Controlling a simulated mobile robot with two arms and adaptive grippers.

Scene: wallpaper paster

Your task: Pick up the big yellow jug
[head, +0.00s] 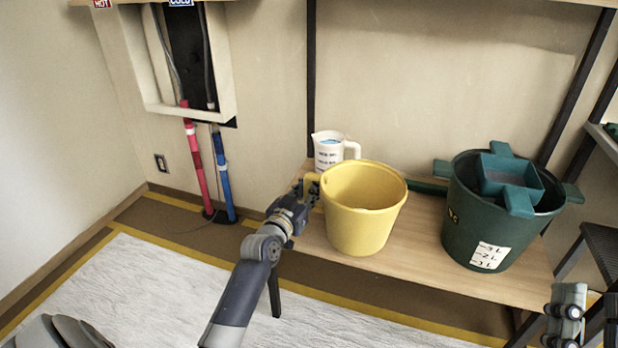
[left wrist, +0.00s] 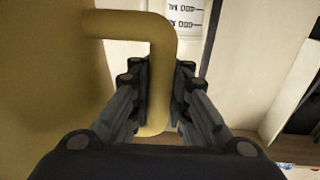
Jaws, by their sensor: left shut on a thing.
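The big yellow jug (head: 362,215) stands upright on the wooden bench in the head view, with its handle toward the left. My left gripper (head: 302,194) is at that handle. In the left wrist view, the fingers of my left gripper (left wrist: 160,98) are closed on either side of the yellow handle (left wrist: 160,60), and the jug's body (left wrist: 45,75) fills the left side. My right gripper (head: 583,315) shows in part at the bottom right corner of the head view; its fingertips are cut off.
A white measuring jug (head: 333,150) stands just behind the yellow jug. A dark green bucket (head: 470,225) with a green box-shaped piece (head: 508,174) on top stands to the right on the wooden bench (head: 425,245). Red (head: 196,160) and blue (head: 222,175) pipes run down the wall at left.

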